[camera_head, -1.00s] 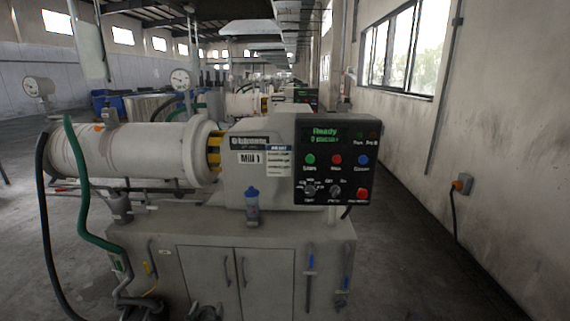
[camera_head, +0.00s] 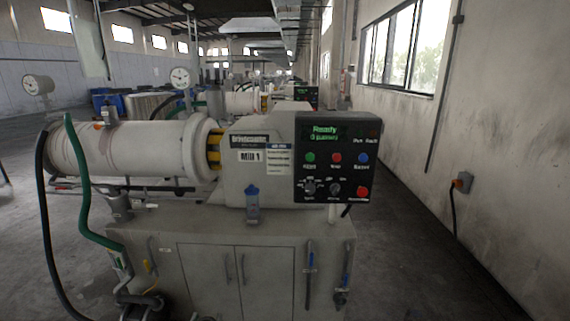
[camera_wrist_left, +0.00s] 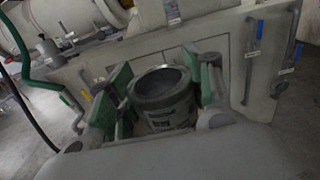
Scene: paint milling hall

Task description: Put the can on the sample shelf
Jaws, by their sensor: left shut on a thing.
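A grey cylindrical can (camera_wrist_left: 168,115) with an open-looking dark top and a printed label is in the left wrist view. My left gripper (camera_wrist_left: 163,86) has green-sided fingers on both sides of the can and is shut on it. The can is upright relative to the gripper, in front of the mill's cabinet. Neither gripper shows in the head view, and my right gripper is in no view. I cannot make out a sample shelf in these frames.
A mill (camera_head: 262,170) marked "Mill 1" stands ahead on a grey cabinet (camera_head: 205,262), its panel (camera_head: 336,157) reading "Ready". A green hose (camera_head: 82,190) hangs at left. Floor (camera_head: 415,265) at right is clear.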

